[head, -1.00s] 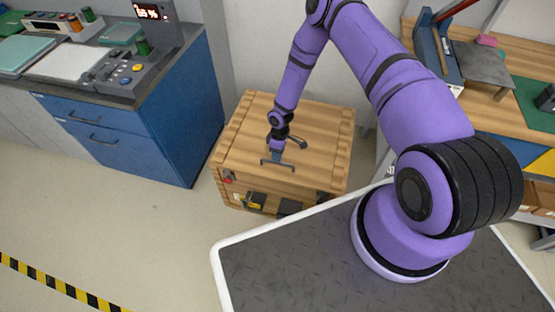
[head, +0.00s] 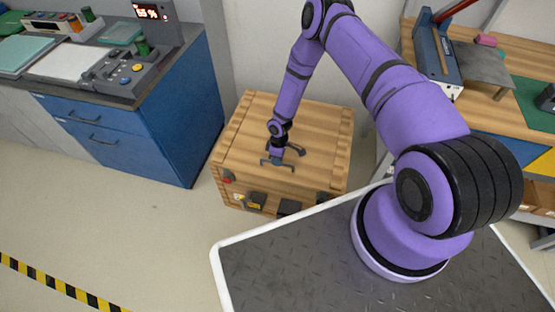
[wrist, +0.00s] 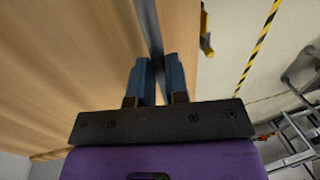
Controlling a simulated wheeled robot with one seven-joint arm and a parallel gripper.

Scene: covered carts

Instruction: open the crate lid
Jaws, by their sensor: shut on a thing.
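The wooden crate (head: 232,150) stands on the floor against the wall, with its slatted lid (head: 310,125) lying flat on top. A dark bar handle (head: 291,168) is on the lid near its front edge. My gripper (head: 277,161) is at the handle. In the wrist view my gripper (wrist: 157,85) has its two blue fingers shut on the dark handle bar (wrist: 152,40), which runs between them. The wooden surface (wrist: 70,70) also shows in the wrist view. I see no gap under the lid.
A blue drawer cabinet (head: 180,110) with a control panel stands left of the crate. A workbench (head: 490,115) is at the right. My dark-topped base is in front. Free floor (head: 130,220) lies front left, with yellow-black tape (head: 60,286). Latches (head: 257,200) sit on the crate's front.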

